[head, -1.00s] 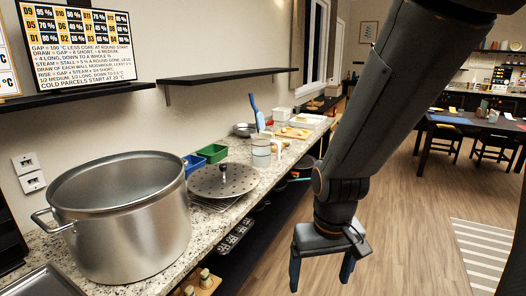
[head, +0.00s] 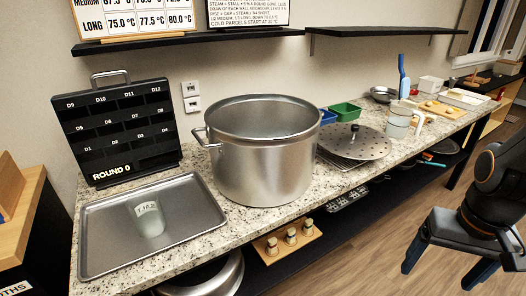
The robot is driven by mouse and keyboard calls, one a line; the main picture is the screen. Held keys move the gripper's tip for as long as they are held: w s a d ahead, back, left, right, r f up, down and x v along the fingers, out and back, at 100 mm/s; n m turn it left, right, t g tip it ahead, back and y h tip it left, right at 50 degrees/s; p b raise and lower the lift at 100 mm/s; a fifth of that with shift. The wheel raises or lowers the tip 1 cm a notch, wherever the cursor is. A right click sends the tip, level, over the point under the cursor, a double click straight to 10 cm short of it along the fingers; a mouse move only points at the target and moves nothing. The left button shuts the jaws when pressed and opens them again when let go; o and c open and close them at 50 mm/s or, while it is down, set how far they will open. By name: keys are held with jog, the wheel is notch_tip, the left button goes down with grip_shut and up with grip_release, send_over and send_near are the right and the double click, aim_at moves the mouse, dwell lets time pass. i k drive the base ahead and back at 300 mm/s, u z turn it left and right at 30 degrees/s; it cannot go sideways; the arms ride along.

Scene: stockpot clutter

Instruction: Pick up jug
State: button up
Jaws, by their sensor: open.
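The jug (head: 398,128) is a pale, partly see-through vessel with a white handle on its right side. It stands upright on the granite counter (head: 225,222), to the right of the perforated round lid (head: 350,146). My gripper (head: 463,270) is at the right edge of the head view, in front of the counter over the floor. Its blue-tipped fingers point down, spread apart with nothing between them. It is well apart from the jug. Part of the gripper is cut off by the picture edge.
A large steel stockpot (head: 262,165) stands mid-counter. Green (head: 345,111) and blue (head: 328,117) bins stand behind the lid. Open floor lies right.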

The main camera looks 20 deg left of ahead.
aim_at(401, 113)
jog(key=z, duration=0.8)
jog(key=i, duration=2.1)
jog(key=u, duration=0.3)
